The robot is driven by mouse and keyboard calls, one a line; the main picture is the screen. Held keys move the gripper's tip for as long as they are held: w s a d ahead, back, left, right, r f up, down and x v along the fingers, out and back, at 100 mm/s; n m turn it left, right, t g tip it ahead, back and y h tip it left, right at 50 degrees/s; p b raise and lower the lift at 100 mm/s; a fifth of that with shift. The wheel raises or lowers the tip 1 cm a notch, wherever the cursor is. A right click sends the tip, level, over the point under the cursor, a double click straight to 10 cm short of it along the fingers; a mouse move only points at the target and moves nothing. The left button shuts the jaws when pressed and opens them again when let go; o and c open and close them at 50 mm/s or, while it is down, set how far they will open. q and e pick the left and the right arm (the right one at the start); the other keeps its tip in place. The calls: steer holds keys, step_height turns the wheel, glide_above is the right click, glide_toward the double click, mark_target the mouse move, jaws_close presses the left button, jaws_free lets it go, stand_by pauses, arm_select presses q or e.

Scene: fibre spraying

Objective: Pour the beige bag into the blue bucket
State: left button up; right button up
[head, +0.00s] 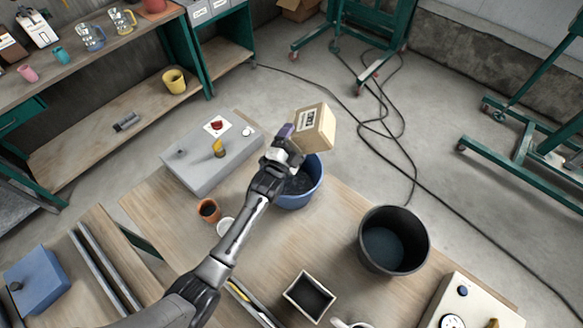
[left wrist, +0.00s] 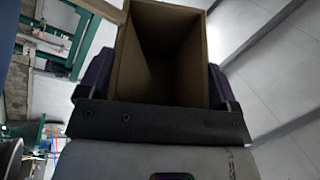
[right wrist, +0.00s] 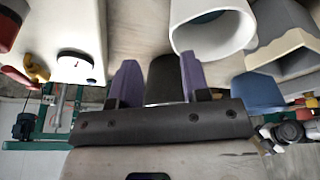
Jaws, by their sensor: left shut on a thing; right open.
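The beige bag (head: 317,125), box-shaped with a dark label, is held by my left gripper (head: 287,140) above the far rim of the blue bucket (head: 308,190). The bag is tilted and apart from the bucket. In the left wrist view, the bag (left wrist: 160,60) sits between the jaws, its open mouth showing brown walls and a dark inside. Its contents cannot be made out. The bucket stands on the wooden table, partly hidden behind my left arm, with a dark inside. My right gripper (right wrist: 155,82) shows only in the right wrist view, open.
A large black bucket (head: 394,241) stands to the right on the table. A grey box (head: 205,165) is left of the blue bucket, with an orange cup (head: 209,210) nearby. A square dark container (head: 309,297) and a beige control box (head: 468,305) are at the front.

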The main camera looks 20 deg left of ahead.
arm_select(q)
steer(key=shift+a+r+n, duration=0.15)
steer(key=shift+r+n, duration=0.15)
steer(key=shift+n, duration=0.1)
steer(key=f+m, duration=0.1)
steer(key=m, duration=0.1)
steer(key=d+f+m+g, duration=0.1)
steer(key=f, duration=0.1)
steer(key=f+m, duration=0.1)
steer(key=m, duration=0.1)
steer(key=shift+w+d+f+m+g+h, duration=0.15)
steer(key=shift+d+m+g+h, duration=0.15)
steer(key=shift+d+g+h, duration=0.1)
